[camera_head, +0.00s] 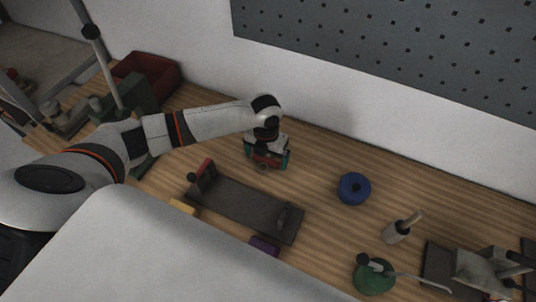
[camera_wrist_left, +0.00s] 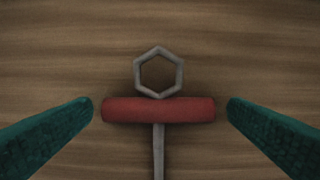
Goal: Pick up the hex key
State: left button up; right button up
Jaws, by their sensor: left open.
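The hex key (camera_wrist_left: 158,110) lies on the wooden surface in the left wrist view. It has a red crossbar handle, a grey hexagonal ring above the bar and a thin grey shaft running down out of the picture. My left gripper (camera_wrist_left: 160,113) is open, with one teal finger on each side of the red bar and a gap at both ends. In the head view my left gripper (camera_head: 266,160) points down at the bench behind the dark fixture, and it hides the hex key there. My right gripper is not in view.
A dark fixture plate (camera_head: 240,203) with a red end block lies in front of the gripper. A blue round object (camera_head: 354,188) sits to the right. A red bin (camera_head: 160,75) stands at the back left. A pegboard (camera_head: 400,45) hangs on the wall behind.

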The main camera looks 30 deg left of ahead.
aim_at(267, 158)
pick_arm(q)
jog(key=shift+w, duration=0.1)
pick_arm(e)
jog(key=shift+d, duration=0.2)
pick_arm(q)
jog(key=shift+c, duration=0.9)
jog(key=c, duration=0.9)
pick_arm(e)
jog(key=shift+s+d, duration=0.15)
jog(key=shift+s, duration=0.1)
pick_arm(q)
notch_tip(267, 158, up, 10)
jog(key=shift+b, duration=1.1)
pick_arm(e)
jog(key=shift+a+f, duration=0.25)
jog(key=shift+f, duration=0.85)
